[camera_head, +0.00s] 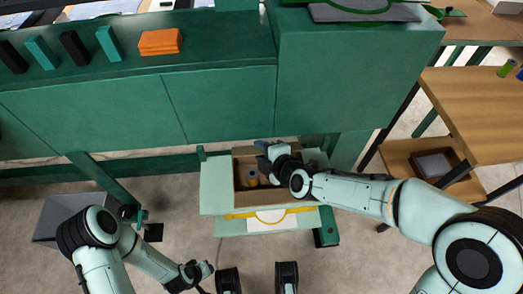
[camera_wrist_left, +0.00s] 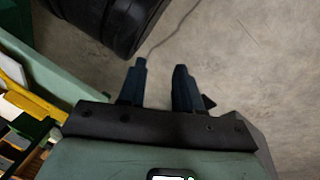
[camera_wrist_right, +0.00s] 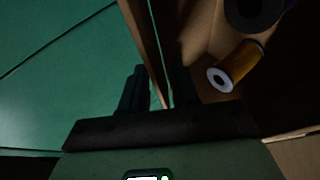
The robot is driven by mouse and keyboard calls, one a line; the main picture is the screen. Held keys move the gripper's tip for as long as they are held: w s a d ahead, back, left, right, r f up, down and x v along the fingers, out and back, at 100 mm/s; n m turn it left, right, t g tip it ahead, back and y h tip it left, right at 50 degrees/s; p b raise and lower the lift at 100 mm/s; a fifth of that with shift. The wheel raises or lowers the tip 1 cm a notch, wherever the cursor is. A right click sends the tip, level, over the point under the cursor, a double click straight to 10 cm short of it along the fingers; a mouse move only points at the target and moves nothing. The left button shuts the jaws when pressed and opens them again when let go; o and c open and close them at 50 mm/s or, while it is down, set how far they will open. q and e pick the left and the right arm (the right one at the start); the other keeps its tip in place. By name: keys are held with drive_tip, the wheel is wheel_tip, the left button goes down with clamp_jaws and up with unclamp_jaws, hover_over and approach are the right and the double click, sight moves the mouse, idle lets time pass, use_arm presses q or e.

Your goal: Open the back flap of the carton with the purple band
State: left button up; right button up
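The open carton (camera_head: 277,197) sits on a pale green stand in the middle of the head view. I see no purple band on it from here. My right gripper (camera_head: 264,156) is at the carton's back edge. In the right wrist view its fingers are apart, one on each side of an upright cardboard panel (camera_wrist_right: 145,35); whether they touch it I cannot tell. My left gripper (camera_head: 203,271) is open and empty, low over the floor; its fingers (camera_wrist_left: 160,80) show apart.
A green bench (camera_head: 225,105) stands close behind the carton. A yellow strip (camera_head: 236,215) runs along the stand's front. A grey bin (camera_head: 52,215) is at the left, a wooden table (camera_head: 485,100) at the right. The dark spool (camera_wrist_right: 250,12) is also in the carton.

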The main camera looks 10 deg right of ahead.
drive_tip(key=shift+w+a+f, duration=0.1)
drive_tip(key=shift+w+f, duration=0.05)
drive_tip(key=shift+w, duration=0.05)
use_arm(q)
drive_tip(key=shift+s+f, duration=0.1)
drive_tip(key=shift+s, duration=0.05)
